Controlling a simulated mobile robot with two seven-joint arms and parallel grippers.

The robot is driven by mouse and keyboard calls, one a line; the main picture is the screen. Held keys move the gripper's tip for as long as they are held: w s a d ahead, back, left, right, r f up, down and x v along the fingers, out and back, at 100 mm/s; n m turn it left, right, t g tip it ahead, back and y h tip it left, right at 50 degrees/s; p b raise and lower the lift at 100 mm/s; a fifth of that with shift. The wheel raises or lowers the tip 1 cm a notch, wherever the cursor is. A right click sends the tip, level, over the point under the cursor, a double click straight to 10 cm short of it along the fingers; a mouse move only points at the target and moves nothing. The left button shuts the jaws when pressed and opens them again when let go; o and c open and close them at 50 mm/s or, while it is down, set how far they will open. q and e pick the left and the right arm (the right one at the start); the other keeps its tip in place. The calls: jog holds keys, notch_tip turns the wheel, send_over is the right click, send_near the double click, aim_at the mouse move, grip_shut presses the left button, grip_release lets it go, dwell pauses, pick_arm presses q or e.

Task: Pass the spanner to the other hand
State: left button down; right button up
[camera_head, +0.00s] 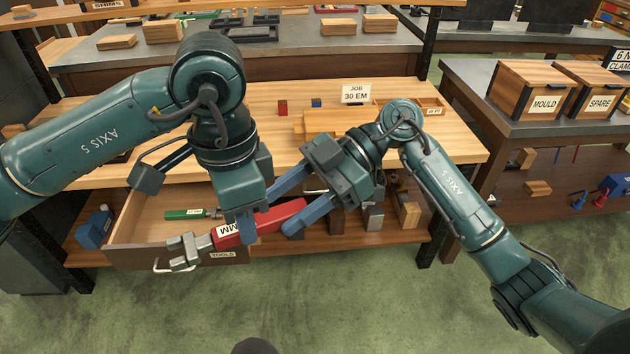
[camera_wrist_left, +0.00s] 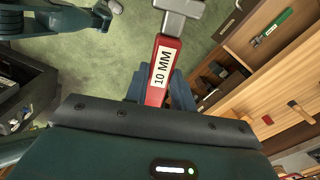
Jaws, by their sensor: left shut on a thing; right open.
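The spanner has a red handle (camera_head: 275,218) with a white label and a grey jaw head (camera_head: 182,252) at its left end. In the left wrist view the spanner (camera_wrist_left: 164,50) reads "10 MM", its head pointing up and away. My left gripper (camera_head: 246,226) is shut on the handle between the label and the free right end; its blue fingers (camera_wrist_left: 160,92) flank the handle. My right gripper (camera_head: 283,212) is open, its blue fingers above and below the handle's right end. Whether they touch the handle cannot be told.
An open drawer (camera_head: 128,222) marked "TOOLS" lies behind and below the spanner, with a green-handled tool (camera_head: 188,213) in it. The wooden bench (camera_head: 245,120) holds a "JOB 30 EM" sign (camera_head: 356,94). Boxes marked "MOULD" (camera_head: 540,92) and "SPARE" (camera_head: 598,88) stand at right.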

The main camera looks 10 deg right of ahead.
jog(key=shift+s+a+f, duration=0.2)
jog(key=shift+a, duration=0.25)
pick_arm(q)
jog(key=shift+d, duration=0.1)
pick_arm(e)
jog(key=c, duration=1.1)
pick_arm(q)
jog(key=c, duration=1.1)
grip_release()
pick_arm(e)
grip_shut()
